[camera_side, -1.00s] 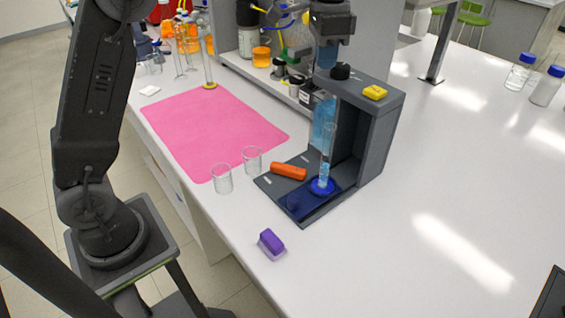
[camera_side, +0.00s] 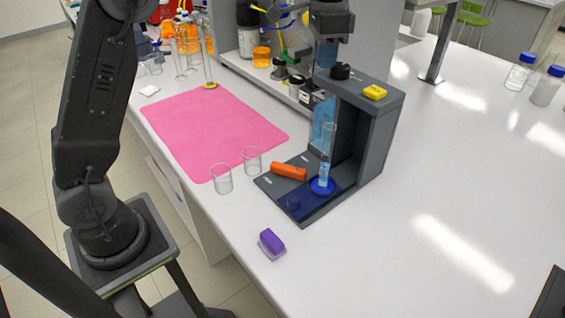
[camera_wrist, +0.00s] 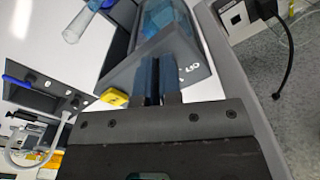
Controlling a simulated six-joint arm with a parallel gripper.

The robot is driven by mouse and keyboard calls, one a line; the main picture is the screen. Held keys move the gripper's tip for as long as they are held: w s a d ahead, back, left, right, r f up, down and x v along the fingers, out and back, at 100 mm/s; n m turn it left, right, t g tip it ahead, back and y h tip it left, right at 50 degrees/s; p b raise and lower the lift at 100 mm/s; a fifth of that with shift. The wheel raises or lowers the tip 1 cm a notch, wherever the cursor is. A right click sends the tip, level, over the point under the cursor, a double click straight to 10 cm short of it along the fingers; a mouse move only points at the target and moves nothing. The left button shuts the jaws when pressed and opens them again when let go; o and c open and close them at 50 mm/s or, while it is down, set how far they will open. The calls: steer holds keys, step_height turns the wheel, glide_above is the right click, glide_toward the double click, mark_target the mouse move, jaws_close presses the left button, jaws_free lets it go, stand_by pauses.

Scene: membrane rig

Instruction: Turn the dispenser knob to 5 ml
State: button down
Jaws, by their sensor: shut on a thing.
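The dispenser (camera_side: 372,130) is a dark grey stand on the white bench, with a blue reservoir (camera_side: 322,122) and a black knob (camera_side: 341,72) on top. A graduated cylinder (camera_side: 328,150) with a blue foot stands upright below. My gripper (camera_side: 326,66) points down at the top of the dispenser and is shut on the knob. In the wrist view, my gripper (camera_wrist: 152,82) has its fingers close together and hides the knob. White dial marks (camera_wrist: 192,71) show beside the fingers. The knob's setting cannot be read.
A yellow block (camera_side: 375,92) lies on the dispenser top, close to the knob. An orange piece (camera_side: 289,172) lies on its base. Two beakers (camera_side: 222,179) and a pink mat (camera_side: 212,132) are to the left. A purple block (camera_side: 272,241) lies in front. The right bench is mostly clear.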

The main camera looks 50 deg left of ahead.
steer(key=shift+s+a+f, duration=0.2)
steer(key=shift+a+f, duration=0.1)
steer(key=shift+f, duration=0.4)
steer(key=shift+s+a+r, duration=0.1)
steer(key=shift+s, duration=0.05)
steer(key=shift+r, duration=3.15)
steer(key=s+n+t, duration=0.2)
steer(key=s+n, duration=0.1)
steer(key=s, duration=1)
steer(key=s+f+n+t, duration=0.3)
steer(key=s+f, duration=0.6)
steer(key=s, duration=0.5)
steer(key=shift+s+f, duration=0.25)
steer(key=shift+f, duration=0.1)
